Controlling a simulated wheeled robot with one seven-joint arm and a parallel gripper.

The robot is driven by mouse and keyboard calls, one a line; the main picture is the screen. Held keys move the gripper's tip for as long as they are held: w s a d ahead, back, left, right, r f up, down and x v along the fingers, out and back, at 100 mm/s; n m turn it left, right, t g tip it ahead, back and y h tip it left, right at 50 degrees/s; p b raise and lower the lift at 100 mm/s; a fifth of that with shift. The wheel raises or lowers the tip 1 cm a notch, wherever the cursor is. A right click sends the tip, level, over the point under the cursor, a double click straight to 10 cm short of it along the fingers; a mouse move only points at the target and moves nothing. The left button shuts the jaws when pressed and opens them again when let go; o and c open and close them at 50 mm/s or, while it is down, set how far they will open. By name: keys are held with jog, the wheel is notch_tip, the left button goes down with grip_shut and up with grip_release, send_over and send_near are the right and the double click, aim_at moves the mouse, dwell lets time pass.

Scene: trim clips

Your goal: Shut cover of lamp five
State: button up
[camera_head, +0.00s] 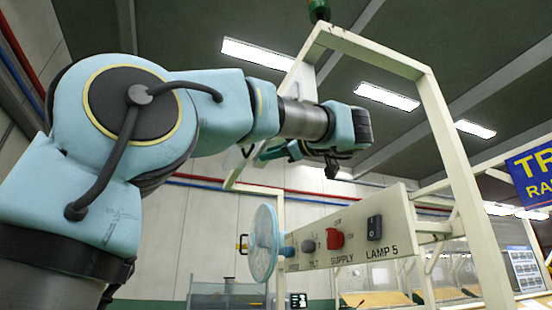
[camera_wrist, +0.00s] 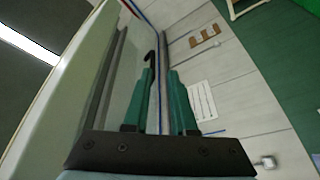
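A cream panel (camera_head: 350,240) labelled LAMP 5 carries a black rocker switch (camera_head: 374,227), a red SUPPLY switch (camera_head: 335,239) and a grey knob (camera_head: 308,246). A pale blue, see-through round disc (camera_head: 265,244) stands at its left end, turned partly edge-on; I cannot tell whether it is the lamp's cover. My gripper (camera_head: 332,172) is above the panel, apart from it, near the cream frame. In the wrist view its two green fingers (camera_wrist: 160,76) stand apart with an empty gap. No lamp cover can be made out clearly in the wrist view.
A cream frame (camera_head: 449,150) rises over the panel and arches above my wrist. A broad cream surface (camera_wrist: 65,85) lies close along the left of my fingers in the wrist view. A blue sign (camera_head: 532,172) hangs at right.

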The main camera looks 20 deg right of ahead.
aim_at(250, 152)
jog(key=shift+n, duration=0.5)
jog(key=w+a+r+p, duration=0.1)
jog(key=w+p, duration=0.1)
jog(key=w+a+r+p, duration=0.1)
jog(key=w+p, duration=0.1)
jog(key=w+a+r+p, duration=0.1)
jog(key=w+r+p, duration=0.1)
jog(key=shift+w+a, duration=0.35)
jog(key=shift+w, duration=0.05)
jog(key=shift+w+a, duration=0.25)
jog(key=shift+w, duration=0.3)
jog(key=shift+c, duration=0.4)
grip_shut()
